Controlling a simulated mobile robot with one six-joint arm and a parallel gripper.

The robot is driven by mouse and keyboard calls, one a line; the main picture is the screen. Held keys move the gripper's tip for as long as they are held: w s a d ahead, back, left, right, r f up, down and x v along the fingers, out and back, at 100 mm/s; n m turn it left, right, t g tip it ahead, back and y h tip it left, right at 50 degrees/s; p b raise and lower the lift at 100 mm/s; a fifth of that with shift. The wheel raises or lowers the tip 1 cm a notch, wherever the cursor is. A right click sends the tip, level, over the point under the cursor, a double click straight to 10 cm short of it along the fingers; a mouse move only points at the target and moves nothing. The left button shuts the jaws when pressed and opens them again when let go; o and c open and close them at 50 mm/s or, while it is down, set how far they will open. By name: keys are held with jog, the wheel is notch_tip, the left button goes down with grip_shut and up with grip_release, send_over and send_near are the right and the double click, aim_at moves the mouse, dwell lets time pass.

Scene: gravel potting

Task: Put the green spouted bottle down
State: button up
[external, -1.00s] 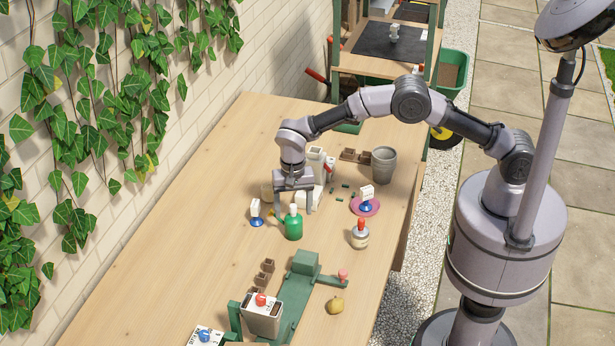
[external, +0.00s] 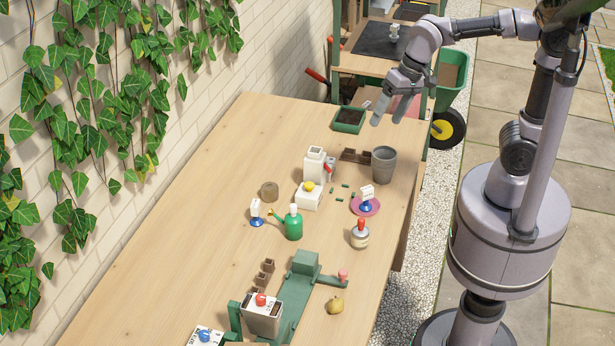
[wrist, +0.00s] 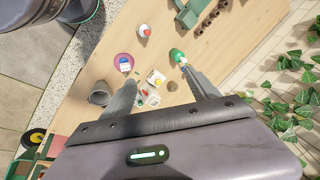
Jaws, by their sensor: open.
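The green spouted bottle (external: 293,226) stands upright on the wooden table, with a white top and its spout pointing left. It also shows in the wrist view (wrist: 177,55), small and far below, near the tip of one finger in the picture but well apart from it. My gripper (external: 388,109) is open and empty, raised above the far right end of the table. In the wrist view my gripper (wrist: 160,75) shows its two fingers spread wide with nothing between them.
A grey pot (external: 384,165), a pink saucer (external: 377,209) with a white-and-blue item, a red-topped jar (external: 359,236) and a white box (external: 308,197) stand near the bottle. A green stand (external: 300,285) is in front. The table's left side is clear.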

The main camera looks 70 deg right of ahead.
jog(key=shift+o, duration=0.4)
jog(key=s+d+f+n+t, duration=0.1)
jog(key=s+f+n+t, duration=0.1)
jog(key=s, duration=1)
jog(key=shift+s+d+f, duration=0.15)
jog(key=shift+s, duration=0.2)
jog(key=shift+s+f+n, duration=0.1)
jog(key=shift+f+n, duration=0.2)
